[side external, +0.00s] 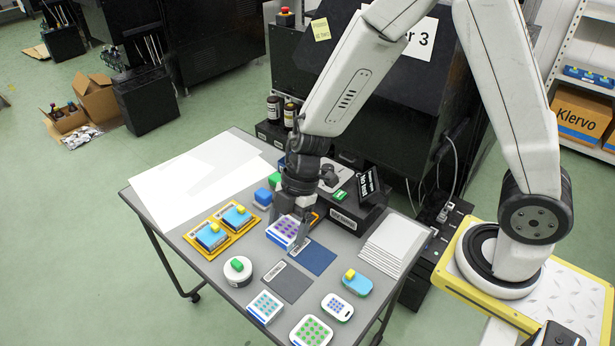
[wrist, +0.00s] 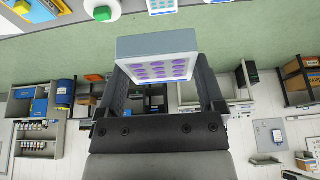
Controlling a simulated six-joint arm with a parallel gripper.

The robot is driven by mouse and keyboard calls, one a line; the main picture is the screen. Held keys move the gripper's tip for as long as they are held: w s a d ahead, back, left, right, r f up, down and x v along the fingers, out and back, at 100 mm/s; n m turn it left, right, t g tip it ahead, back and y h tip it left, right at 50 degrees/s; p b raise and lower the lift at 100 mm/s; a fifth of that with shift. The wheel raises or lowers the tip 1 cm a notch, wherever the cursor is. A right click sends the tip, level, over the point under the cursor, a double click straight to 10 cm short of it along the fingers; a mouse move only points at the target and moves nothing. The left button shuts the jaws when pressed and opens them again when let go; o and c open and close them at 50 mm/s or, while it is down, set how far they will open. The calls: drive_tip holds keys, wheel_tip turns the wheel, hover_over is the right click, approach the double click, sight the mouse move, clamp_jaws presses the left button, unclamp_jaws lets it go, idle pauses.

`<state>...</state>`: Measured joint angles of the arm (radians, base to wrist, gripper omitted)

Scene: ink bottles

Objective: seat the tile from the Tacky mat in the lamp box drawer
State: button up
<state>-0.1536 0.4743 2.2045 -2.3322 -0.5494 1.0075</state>
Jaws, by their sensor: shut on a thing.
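A pale tile with a grid of purple dots (side external: 281,232) is in my gripper (side external: 292,222), low over the middle of the table. In the wrist view the tile (wrist: 157,62) sits tilted between the two fingers of my gripper (wrist: 160,88), dotted face visible. My gripper is shut on it. A dark blue mat (side external: 313,257) and a grey mat (side external: 286,284) lie just in front; their labels are too small to read. A black box with a pale front label (side external: 343,221) stands behind and to the right. I cannot tell whether its drawer is open, or surely that it is the lamp box.
Yellow trays with blue blocks (side external: 212,237) are at left. A white round piece with a green knob (side external: 238,268), a teal-dotted tile (side external: 265,306), a green-dotted tile (side external: 311,331) and a blue piece (side external: 357,284) stand near the front. White sheets (side external: 395,246) lie right.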

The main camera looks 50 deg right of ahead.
idle(0.4)
drive_tip(key=shift+w+d+m, duration=0.3)
drive_tip(key=shift+d+m, duration=0.3)
drive_tip(key=shift+w+d+r+m+t+h, duration=0.25)
drive_tip(key=shift+w+d+m+t+h, duration=1.05)
drive_tip(key=shift+d+m, duration=2.8)
drive_tip(key=shift+w+d+r+m+t+h, duration=0.25)
drive_tip(key=shift+w+d+m+t+h, duration=1.05)
drive_tip(key=shift+d+m, duration=2.75)
drive_tip(key=w+a+f, duration=0.1)
drive_tip(key=w+f, duration=0.3)
drive_tip(key=f, duration=0.2)
drive_tip(key=shift+a+f+g+y, duration=0.15)
drive_tip(key=shift+a+g+y, duration=0.15)
drive_tip(key=shift+g+y, duration=0.1)
drive_tip(key=shift+w+a+f, duration=0.1)
drive_tip(key=shift+f, duration=0.55)
drive_tip(key=shift+w+f+m, duration=0.1)
drive_tip(key=shift+f+m, duration=0.15)
drive_tip(key=shift+f, duration=1.45)
